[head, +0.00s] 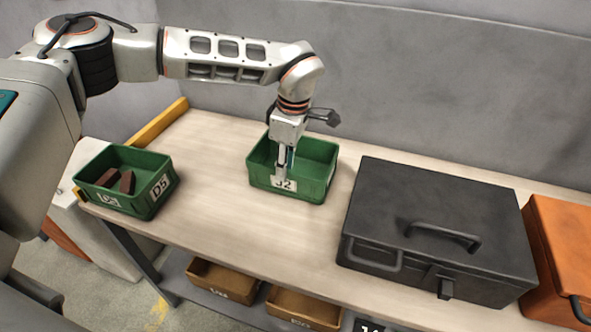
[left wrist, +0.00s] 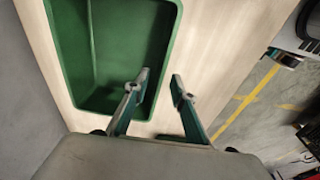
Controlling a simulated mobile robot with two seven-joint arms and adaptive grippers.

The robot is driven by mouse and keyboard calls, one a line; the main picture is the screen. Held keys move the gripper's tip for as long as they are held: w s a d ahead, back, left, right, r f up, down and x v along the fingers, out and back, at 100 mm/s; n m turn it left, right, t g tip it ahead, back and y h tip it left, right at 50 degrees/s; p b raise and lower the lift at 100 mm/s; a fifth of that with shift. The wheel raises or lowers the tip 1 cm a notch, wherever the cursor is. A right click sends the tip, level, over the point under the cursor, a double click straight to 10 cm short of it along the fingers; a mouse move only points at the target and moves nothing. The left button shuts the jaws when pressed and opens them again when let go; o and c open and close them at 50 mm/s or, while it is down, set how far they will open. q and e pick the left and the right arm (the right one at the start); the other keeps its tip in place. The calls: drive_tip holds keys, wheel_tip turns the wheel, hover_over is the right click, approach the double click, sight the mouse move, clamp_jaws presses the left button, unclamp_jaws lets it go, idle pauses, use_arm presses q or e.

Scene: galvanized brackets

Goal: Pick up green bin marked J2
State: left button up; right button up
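The green bin marked J2 (head: 317,188) stands upright on the table, left of the black toolbox. It looks empty in the part I can see. My left gripper (head: 284,172) points down at its front wall and covers the upper part of the J2 label. In the left wrist view the bin (left wrist: 112,45) shows from above. There my left gripper (left wrist: 160,78) is open, with one finger over the bin's inside and the other outside its rim. A gap shows on the rim between them; I cannot tell whether either finger touches. My right gripper is not in view.
Another green bin, marked D5 (head: 160,189), holds brown blocks at the table's (head: 215,215) left end. A black toolbox (head: 430,205) and an orange case (head: 560,250) stand to the right. Brown bins (head: 222,284) sit on a lower shelf. A grey wall is behind.

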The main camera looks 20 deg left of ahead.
use_arm(q)
drive_tip(key=f, duration=0.6)
drive_tip(key=shift+s+a, duration=0.1)
drive_tip(key=shift+a, duration=0.15)
clamp_jaws()
